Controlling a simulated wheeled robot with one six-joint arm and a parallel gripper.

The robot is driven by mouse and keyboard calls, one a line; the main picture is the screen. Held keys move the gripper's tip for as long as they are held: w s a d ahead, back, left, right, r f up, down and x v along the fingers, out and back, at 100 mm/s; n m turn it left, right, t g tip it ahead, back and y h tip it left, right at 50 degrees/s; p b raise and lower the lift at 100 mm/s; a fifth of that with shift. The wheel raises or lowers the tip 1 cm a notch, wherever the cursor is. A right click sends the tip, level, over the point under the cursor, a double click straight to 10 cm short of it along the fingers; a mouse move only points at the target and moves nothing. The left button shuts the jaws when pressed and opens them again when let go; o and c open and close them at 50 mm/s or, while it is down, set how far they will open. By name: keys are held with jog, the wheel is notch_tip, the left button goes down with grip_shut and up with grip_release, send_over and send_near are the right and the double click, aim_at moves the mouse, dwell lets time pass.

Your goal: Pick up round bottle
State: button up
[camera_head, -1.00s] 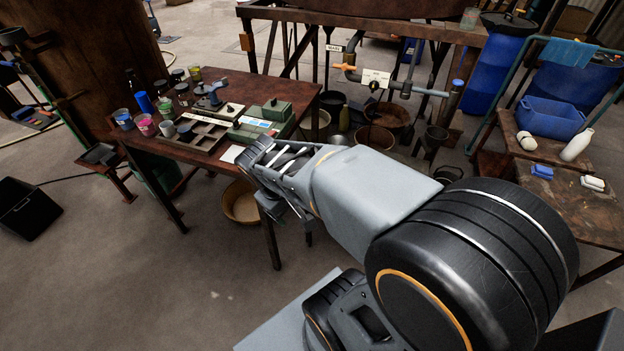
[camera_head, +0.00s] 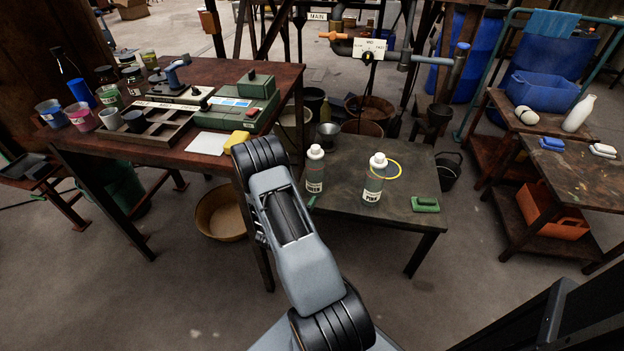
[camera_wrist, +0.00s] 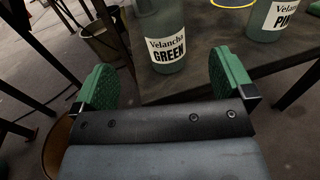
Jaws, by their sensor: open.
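Two round bottles with white caps stand upright on the low dark table (camera_head: 345,205). The bottle labelled GREEN (camera_head: 315,172) is on the left, close to my arm; the one labelled PINK (camera_head: 373,182) is to its right, with a yellow ring by it. In the wrist view, my gripper (camera_wrist: 165,80) is open and empty, with green pads. The GREEN bottle (camera_wrist: 163,42) stands beyond the pads, in line with the gap between them. Its top is cut off. The PINK bottle (camera_wrist: 274,20) is at the upper right. My arm mostly hides the gripper in the head view.
A green block (camera_head: 425,204) lies at the low table's right. The brown workbench (camera_head: 215,75) at left holds cups, jars, a compartment tray and a green box. A white bottle (camera_head: 579,113) stands on the right-hand bench. A pale basin (camera_head: 222,212) is on the floor under the workbench.

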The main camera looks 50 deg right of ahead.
aim_at(310, 181)
jog(key=x, duration=0.4)
jog(key=b+x, duration=0.1)
jog(key=x, duration=0.2)
jog(key=shift+a+f, duration=0.1)
jog(key=shift+f, duration=0.3)
jog(key=shift+b+x, duration=0.9)
jog(key=shift+x, duration=2.35)
jog(key=shift+r, duration=0.1)
jog(key=c, duration=1.8)
